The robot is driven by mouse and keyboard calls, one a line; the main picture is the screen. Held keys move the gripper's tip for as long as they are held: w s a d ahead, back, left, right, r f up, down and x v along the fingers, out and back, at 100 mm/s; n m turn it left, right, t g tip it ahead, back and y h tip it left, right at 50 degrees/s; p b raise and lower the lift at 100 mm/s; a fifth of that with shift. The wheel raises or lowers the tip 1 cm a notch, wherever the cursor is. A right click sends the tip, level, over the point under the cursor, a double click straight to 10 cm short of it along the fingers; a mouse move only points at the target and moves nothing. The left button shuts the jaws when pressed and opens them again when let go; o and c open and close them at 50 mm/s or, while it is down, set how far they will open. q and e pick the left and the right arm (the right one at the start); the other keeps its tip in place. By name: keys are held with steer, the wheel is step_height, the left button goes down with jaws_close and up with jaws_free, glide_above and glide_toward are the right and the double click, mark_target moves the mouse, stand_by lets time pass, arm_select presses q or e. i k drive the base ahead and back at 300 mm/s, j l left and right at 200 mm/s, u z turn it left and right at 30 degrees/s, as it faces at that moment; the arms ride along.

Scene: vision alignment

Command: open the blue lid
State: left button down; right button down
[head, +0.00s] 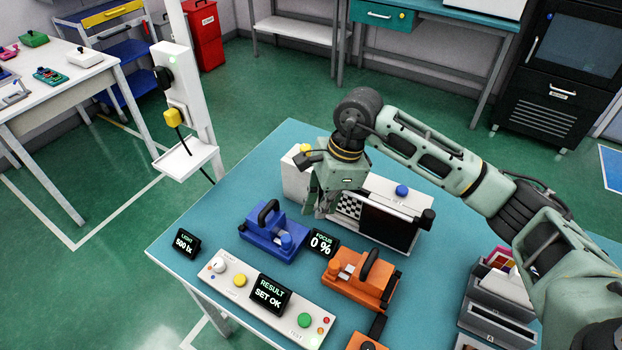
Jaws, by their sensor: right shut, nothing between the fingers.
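The blue lid (262,233) is on a low blue fixture on the teal table, with a black arched handle (268,212) and a blue knob (287,241). It looks lowered and flat. My right gripper (320,211) points down just right of and behind the blue fixture, in front of the white box with the checkered panel. Its fingers are together and empty, apart from the black handle as far as I can tell. My left gripper is not in view.
An orange fixture (361,277) with a black handle stands to the right. A "0 %" display (321,243) sits between the fixtures. Grey trays (497,327) stand at right.

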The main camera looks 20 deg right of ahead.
mark_target(266, 220)
steer(key=k+j, duration=0.2)
steer(key=k, duration=0.3)
steer(key=k+j, duration=0.2)
steer(key=k, duration=0.25)
steer(key=k+j, duration=0.2)
steer(key=k, duration=0.3)
